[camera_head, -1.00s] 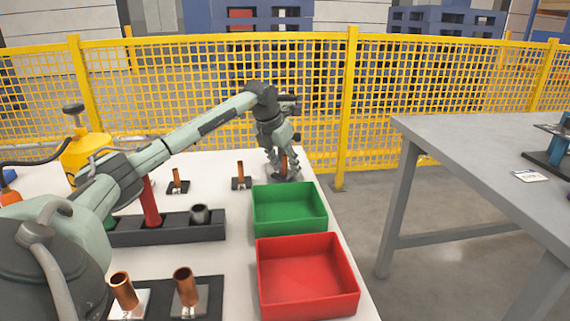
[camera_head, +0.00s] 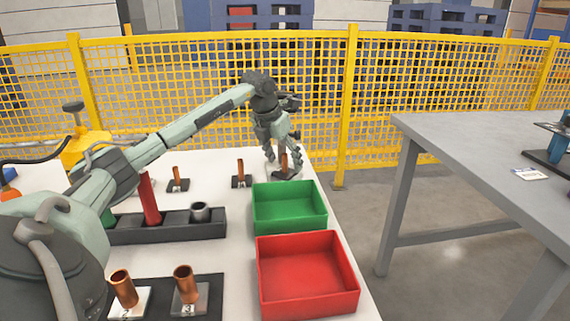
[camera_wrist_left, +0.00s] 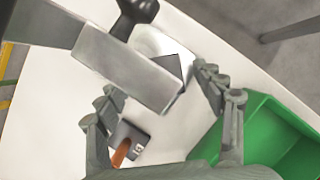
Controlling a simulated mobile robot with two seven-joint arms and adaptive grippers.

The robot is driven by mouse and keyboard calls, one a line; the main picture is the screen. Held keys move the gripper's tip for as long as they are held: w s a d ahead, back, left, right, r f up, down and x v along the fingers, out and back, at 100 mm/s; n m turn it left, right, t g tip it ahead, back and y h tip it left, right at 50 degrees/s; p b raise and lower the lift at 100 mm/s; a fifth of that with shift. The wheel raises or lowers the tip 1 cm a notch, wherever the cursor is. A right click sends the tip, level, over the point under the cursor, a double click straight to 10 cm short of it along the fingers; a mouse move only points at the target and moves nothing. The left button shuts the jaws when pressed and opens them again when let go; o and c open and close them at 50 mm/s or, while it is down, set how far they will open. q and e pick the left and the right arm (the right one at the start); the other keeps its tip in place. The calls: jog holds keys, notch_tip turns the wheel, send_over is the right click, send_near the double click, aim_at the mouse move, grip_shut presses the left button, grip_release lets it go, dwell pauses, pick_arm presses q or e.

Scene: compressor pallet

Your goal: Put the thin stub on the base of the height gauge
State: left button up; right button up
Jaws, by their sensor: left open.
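A thin copper stub (camera_head: 283,161) stands at the far right corner of the white table, on or just over the dark base of the height gauge (camera_head: 287,174). My left gripper (camera_head: 284,152) is right above it, fingers spread and apart from each other. In the left wrist view, a grey metal bar (camera_wrist_left: 120,68) and black knob (camera_wrist_left: 136,12), seemingly of the gauge, lie across the space by my open fingers. The bar hides most of the base and I cannot make out the stub there. My right gripper is not in view.
Copper stubs (camera_head: 240,173) (camera_head: 178,178) stand on black plates to the left. A green bin (camera_head: 290,217) and a red bin (camera_head: 307,292) line the right edge. A dark rack (camera_head: 170,233) and two wider copper tubes (camera_head: 184,284) (camera_head: 123,288) are nearer. Yellow fence (camera_head: 345,110) runs behind.

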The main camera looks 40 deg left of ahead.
pick_arm(q)
jog(key=v, duration=1)
jog(key=shift+r, duration=0.2)
jog(key=shift+s+d, duration=0.1)
jog(key=shift+s, duration=0.05)
